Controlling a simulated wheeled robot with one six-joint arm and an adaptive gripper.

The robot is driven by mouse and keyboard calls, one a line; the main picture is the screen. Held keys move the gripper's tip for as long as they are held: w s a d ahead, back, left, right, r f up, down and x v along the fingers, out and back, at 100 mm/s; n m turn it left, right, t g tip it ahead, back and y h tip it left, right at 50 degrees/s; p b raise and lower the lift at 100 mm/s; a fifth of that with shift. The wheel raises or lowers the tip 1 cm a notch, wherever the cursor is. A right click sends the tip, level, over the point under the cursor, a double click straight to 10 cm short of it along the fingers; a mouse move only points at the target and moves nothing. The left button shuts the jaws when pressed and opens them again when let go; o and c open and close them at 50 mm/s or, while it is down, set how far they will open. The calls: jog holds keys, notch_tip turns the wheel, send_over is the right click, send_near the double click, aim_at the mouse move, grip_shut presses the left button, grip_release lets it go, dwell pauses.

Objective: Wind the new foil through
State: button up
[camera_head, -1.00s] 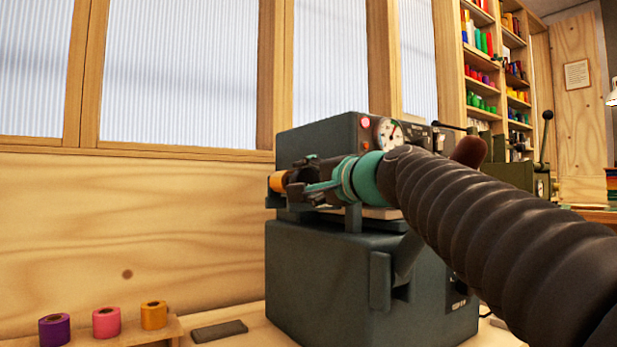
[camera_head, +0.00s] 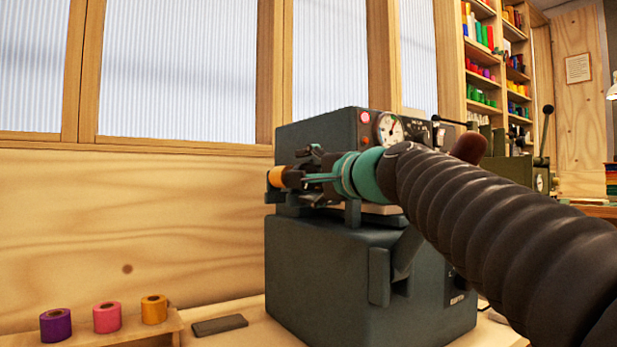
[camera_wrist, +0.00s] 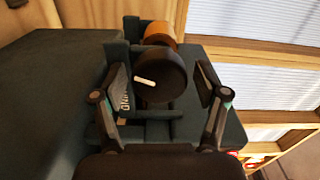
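The dark foil machine (camera_head: 345,290) stands against the wooden wall, with a dial (camera_head: 390,127) and a red lamp on its upper part. An orange foil roll (camera_head: 274,177) sits at its left side; it also shows at the top of the wrist view (camera_wrist: 160,32). In front of that roll is a round black knob (camera_wrist: 163,78) with a white mark. My gripper (camera_wrist: 162,92) is open, its fingers on either side of the knob, with a visible gap at the right finger. In the head view my gripper (camera_head: 300,178) partly hides the knob area.
A low wooden rack at lower left carries a purple roll (camera_head: 56,326), a pink roll (camera_head: 107,317) and an orange roll (camera_head: 154,310). A flat dark pad (camera_head: 219,326) lies beside it. Shelves of coloured rolls (camera_head: 482,60) stand at the back right.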

jog(key=v, duration=1.2)
dwell(0.3)
